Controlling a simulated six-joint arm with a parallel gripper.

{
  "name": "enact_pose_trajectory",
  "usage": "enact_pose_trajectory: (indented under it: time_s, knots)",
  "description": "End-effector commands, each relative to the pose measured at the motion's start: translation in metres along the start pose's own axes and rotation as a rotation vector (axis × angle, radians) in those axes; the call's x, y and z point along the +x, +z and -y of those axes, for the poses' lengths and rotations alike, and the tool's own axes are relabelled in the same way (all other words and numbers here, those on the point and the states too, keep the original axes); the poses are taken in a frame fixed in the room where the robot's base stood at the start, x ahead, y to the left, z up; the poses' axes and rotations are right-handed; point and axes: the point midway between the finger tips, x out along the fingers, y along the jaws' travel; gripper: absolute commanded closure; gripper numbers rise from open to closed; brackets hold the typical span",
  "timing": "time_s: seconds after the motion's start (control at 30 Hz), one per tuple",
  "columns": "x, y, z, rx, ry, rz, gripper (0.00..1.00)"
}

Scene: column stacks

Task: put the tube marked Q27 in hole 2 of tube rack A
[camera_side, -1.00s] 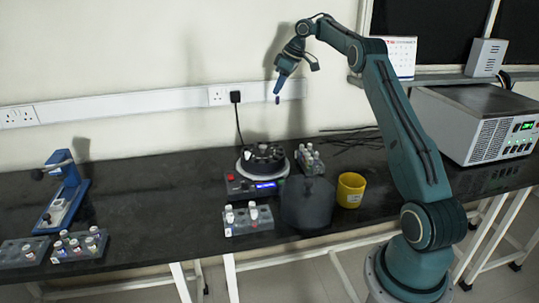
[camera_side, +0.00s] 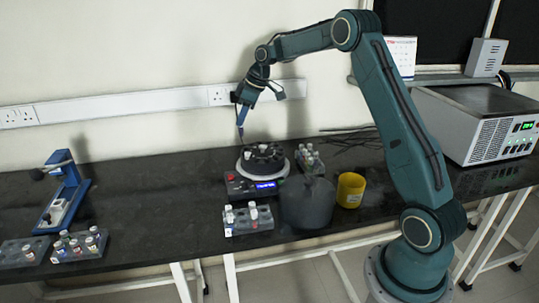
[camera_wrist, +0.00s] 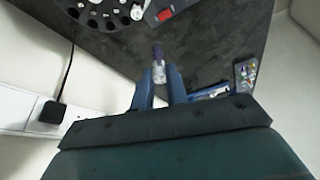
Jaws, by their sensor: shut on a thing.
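My gripper (camera_side: 241,124) is above the bench, just left of and above the round rotor device. It is shut on a small tube, seen between the fingers in the wrist view (camera_wrist: 158,73). The tube has a pale, whitish part near the fingers and a purple far end; its marking is not readable. Grey tube racks stand on the bench: one in front of the device (camera_side: 262,228), one behind it to the right (camera_side: 317,168), and two at the far left (camera_side: 88,254) (camera_side: 12,260). Their letters and hole numbers are too small to tell, so I cannot tell which is A.
The rotor device (camera_side: 262,160) has a lit display and holds white-capped tubes. A dark grey rounded container (camera_side: 307,206) and a yellow cup (camera_side: 350,190) stand to its right. A blue press (camera_side: 66,190) stands at left. The bench between press and device is clear.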

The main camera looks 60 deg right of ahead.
Motion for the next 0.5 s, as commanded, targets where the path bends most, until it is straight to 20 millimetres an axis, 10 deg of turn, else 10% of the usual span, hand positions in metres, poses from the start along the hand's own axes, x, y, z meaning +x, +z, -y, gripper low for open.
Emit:
enact_pose_trajectory:
  time_s: [0.5]
  knots:
    - [0.056,0.010,0.114,-0.125,-0.055,0.002,1.00]
